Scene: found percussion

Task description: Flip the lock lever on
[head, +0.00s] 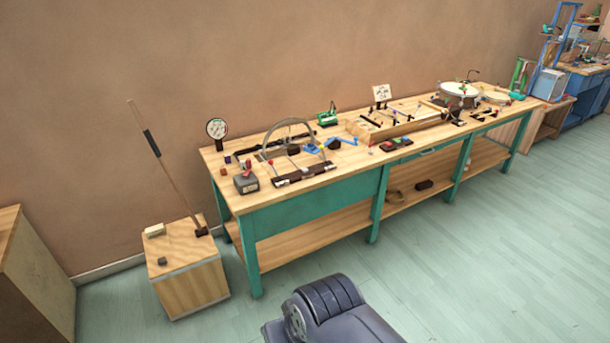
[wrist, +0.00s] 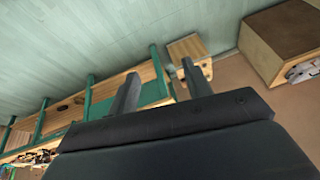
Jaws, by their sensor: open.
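A long workbench with teal legs (head: 310,206) stands along the wall and carries many small objects. I cannot make out for sure which small part is the lock lever. A wooden frame with a metal hoop (head: 290,122), a small grey box with a red top (head: 246,184) and a blue part (head: 312,149) are on its left half. My gripper (wrist: 160,68) shows in the wrist view, open and empty, its two dark fingers well apart. It is away from the bench, which shows tilted at the left of that view.
A wooden box (head: 190,281) with a leaning long-handled tool (head: 165,170) stands left of the bench. A brown cabinet (head: 35,285) is at far left. A round dial (head: 216,129) stands at the bench's back left. The floor (head: 470,270) in front is clear.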

